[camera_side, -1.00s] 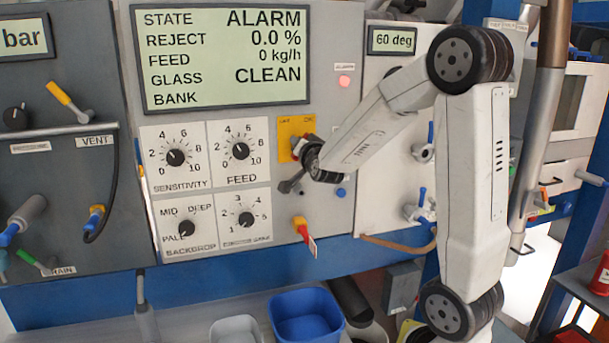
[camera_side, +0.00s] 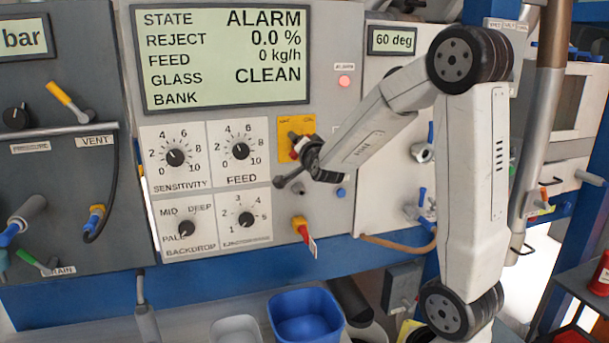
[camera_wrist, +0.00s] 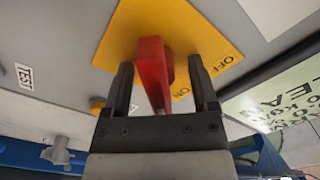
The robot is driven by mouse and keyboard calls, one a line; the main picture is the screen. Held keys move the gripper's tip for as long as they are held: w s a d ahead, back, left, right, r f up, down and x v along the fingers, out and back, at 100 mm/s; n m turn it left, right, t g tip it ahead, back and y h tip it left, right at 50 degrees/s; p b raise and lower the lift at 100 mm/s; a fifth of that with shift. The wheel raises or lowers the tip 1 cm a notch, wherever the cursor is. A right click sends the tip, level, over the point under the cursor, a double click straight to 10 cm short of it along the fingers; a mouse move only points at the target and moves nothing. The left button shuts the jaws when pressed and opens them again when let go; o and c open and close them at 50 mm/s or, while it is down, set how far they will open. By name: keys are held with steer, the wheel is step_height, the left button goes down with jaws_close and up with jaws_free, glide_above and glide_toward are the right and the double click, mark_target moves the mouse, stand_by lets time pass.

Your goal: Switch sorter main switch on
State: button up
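The main switch has a red handle (camera_wrist: 152,74) on a yellow plate (camera_wrist: 207,38) marked OFF and ON. In the wrist view the handle stands between the two fingers of my gripper (camera_wrist: 163,90), with a visible gap on the right and a narrower one on the left. The fingers are open around it. In the side view my gripper (camera_side: 299,143) is at the yellow plate (camera_side: 286,123) and hides much of the switch. I cannot tell for certain whether the handle points at ON or OFF.
The display (camera_side: 222,52) above left reads STATE ALARM, and a pink alarm lamp (camera_side: 344,81) is beside it. Dials, including the feed dial (camera_side: 240,151), are to the left. A grey lever (camera_side: 290,179) and a red-yellow valve handle (camera_side: 305,232) are below the switch.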

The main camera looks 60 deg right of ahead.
steer(key=shift+s+a, duration=0.15)
steer(key=v, duration=0.7)
steer(key=shift+s+a, duration=0.2)
stand_by(0.4)
steer(key=w+a+f+n+g+y, duration=0.2)
steer(key=w+a+f+n+y, duration=0.1)
steer(key=a+f+n+y, duration=0.75)
steer(key=s+a+f+n+g+y, duration=0.2)
steer(key=s+a+f+n+g, duration=0.5)
steer(key=a+f, duration=0.4)
steer(key=shift+s+a+f+n+g, duration=0.3)
steer(key=shift+s+a+g, duration=0.25)
steer(key=shift+s, duration=0.65)
